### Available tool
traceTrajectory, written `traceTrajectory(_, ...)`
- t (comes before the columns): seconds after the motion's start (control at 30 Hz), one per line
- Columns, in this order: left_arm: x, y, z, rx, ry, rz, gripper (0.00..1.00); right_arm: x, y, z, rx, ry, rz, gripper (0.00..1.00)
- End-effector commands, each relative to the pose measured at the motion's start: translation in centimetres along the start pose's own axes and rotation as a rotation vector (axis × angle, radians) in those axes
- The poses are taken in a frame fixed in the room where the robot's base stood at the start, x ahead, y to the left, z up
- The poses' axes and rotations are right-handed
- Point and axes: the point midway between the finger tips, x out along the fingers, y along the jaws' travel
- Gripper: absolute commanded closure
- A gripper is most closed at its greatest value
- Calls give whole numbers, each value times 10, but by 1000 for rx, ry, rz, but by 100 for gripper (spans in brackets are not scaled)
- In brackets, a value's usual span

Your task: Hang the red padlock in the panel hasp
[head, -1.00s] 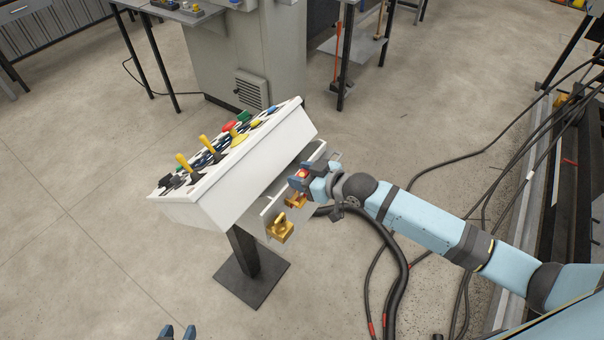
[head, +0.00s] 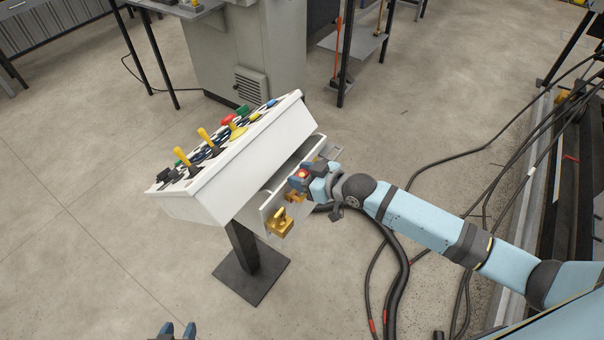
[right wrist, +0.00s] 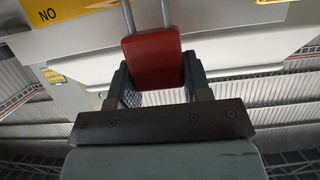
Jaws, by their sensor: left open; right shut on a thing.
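The red padlock (right wrist: 153,60) is held between the fingers of my right gripper (right wrist: 156,84) in the right wrist view, its grey shackle pointing up towards the panel. The top of the shackle is cut off by the frame edge. In the head view my right gripper (head: 304,182) is at the near side of the white control panel (head: 225,170), with a bit of red padlock (head: 302,174) showing. I cannot tell whether the shackle passes through a hasp. My left gripper (head: 178,331) is open and empty at the bottom edge, well away from the panel.
A brass-coloured fitting (head: 280,222) is on the panel's lower front plate, with a second (head: 294,197) close to my right gripper. Yellow levers and coloured buttons stand on the panel top. Black cables (head: 393,250) lie on the floor. The floor left of the pedestal is clear.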

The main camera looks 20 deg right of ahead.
Motion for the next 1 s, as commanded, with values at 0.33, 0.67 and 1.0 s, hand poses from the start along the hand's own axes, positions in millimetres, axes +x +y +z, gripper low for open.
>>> traceTrajectory(0.33, 3, 0, 5, 0, 0, 0, 57, 3, 0, 9, 0, 1, 0, 82)
traceTrajectory(0.67, 6, 0, 9, 0, 0, 0, 57, 6, 0, 17, 0, 0, 0, 82)
traceTrajectory(1.0, 7, 0, 11, 0, 0, 0, 57, 7, 0, 19, 0, 0, 0, 26)
